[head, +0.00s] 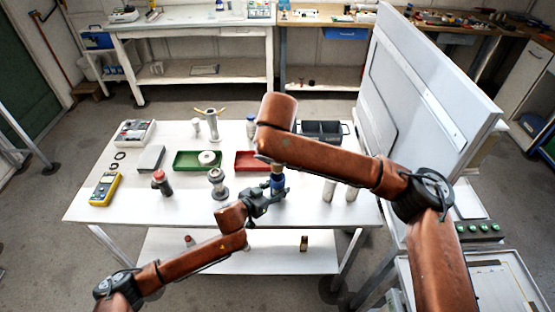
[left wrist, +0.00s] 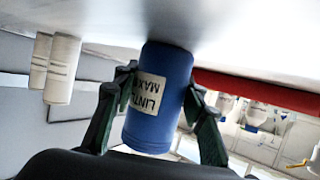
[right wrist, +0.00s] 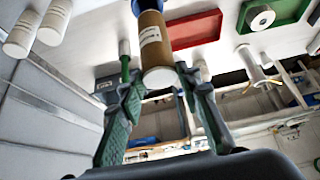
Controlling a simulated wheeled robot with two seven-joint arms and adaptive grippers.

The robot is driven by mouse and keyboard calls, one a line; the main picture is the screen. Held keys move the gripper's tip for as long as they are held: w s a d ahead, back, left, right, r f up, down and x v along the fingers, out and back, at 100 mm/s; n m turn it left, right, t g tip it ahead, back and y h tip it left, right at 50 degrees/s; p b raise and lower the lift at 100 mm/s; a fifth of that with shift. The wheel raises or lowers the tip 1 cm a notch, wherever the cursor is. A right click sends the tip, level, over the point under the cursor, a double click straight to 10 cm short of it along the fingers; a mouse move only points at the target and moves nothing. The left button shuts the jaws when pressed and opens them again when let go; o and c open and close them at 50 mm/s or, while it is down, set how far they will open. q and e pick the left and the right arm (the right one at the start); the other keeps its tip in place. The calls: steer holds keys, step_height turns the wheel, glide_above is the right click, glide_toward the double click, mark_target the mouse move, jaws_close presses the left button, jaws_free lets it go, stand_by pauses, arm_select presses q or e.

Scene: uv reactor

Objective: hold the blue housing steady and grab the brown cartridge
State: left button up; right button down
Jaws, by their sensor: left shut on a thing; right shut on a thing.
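The blue housing (head: 277,188) stands upright on the white table, and it shows with a white label in the left wrist view (left wrist: 165,65). My left gripper (left wrist: 161,82) is shut on it from both sides. The brown cartridge (right wrist: 152,45), with a white label, is in line with the blue housing (right wrist: 146,5) and sticks out of its end; how deep it sits is hidden. My right gripper (right wrist: 158,78) has its fingers on both sides of the cartridge and is shut on it. In the head view my right arm covers this gripper.
Green (head: 185,163) and red (head: 246,165) trays lie behind the housing. White cylinders (head: 328,190) stand to its right. A grey valve-like part (head: 217,184) stands just left of it. A yellow meter (head: 105,189) lies at far left. The table's front left is clear.

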steer(key=shift+r, duration=2.25)
arm_select(q)
steer(key=o, duration=1.3)
steer(key=shift+o, duration=0.2)
steer(key=v, duration=1.2)
steer(key=shift+f, duration=0.1)
